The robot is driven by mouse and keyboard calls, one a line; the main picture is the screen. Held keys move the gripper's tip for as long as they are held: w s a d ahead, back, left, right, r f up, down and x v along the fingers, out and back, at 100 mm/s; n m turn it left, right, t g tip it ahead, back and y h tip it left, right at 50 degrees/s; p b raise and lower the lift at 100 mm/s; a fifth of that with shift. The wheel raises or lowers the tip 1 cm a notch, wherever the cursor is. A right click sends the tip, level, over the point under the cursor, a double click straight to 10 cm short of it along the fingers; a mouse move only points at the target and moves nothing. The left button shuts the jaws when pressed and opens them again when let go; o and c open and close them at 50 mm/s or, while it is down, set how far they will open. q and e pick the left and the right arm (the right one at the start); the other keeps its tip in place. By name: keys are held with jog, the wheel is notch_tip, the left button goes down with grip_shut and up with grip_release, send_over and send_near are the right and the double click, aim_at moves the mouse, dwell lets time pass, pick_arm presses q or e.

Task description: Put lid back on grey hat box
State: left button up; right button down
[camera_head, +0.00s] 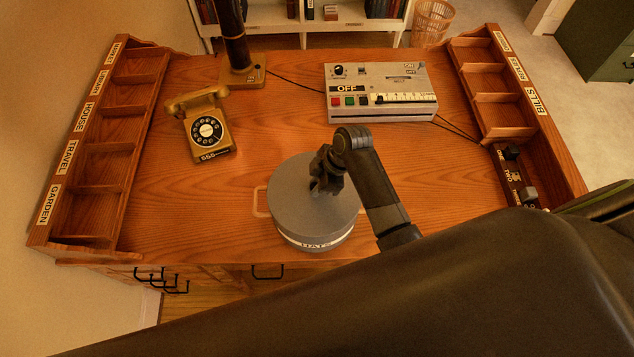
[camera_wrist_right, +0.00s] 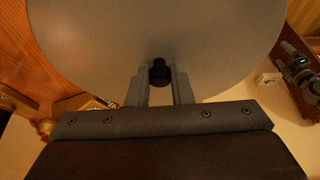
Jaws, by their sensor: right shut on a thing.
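The grey hat box (camera_head: 316,244), with a white label band, stands upright near the front middle of the desk. Its round grey lid (camera_head: 290,210) lies level over the box top and hides the opening. I cannot tell whether the lid is fully seated or slightly above the rim. My right gripper (camera_head: 322,186) comes from above on the lid's right half. In the right wrist view, my right gripper (camera_wrist_right: 160,88) is shut on the lid's small dark knob (camera_wrist_right: 160,72), and the lid (camera_wrist_right: 110,40) fills the upper part. My left gripper is not in view.
A gold telephone (camera_head: 208,130) and a lamp base (camera_head: 242,76) stand at the back left. A grey control box (camera_head: 380,90) stands at the back right. Pigeonhole racks line the left (camera_head: 100,143) and right (camera_head: 490,88) sides.

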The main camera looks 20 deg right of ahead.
dwell(0.4)
jog(key=c, duration=0.7)
grip_release()
jog(key=shift+r, duration=0.1)
jog(key=shift+r, duration=3.4)
grip_shut()
jog(key=shift+f, duration=0.2)
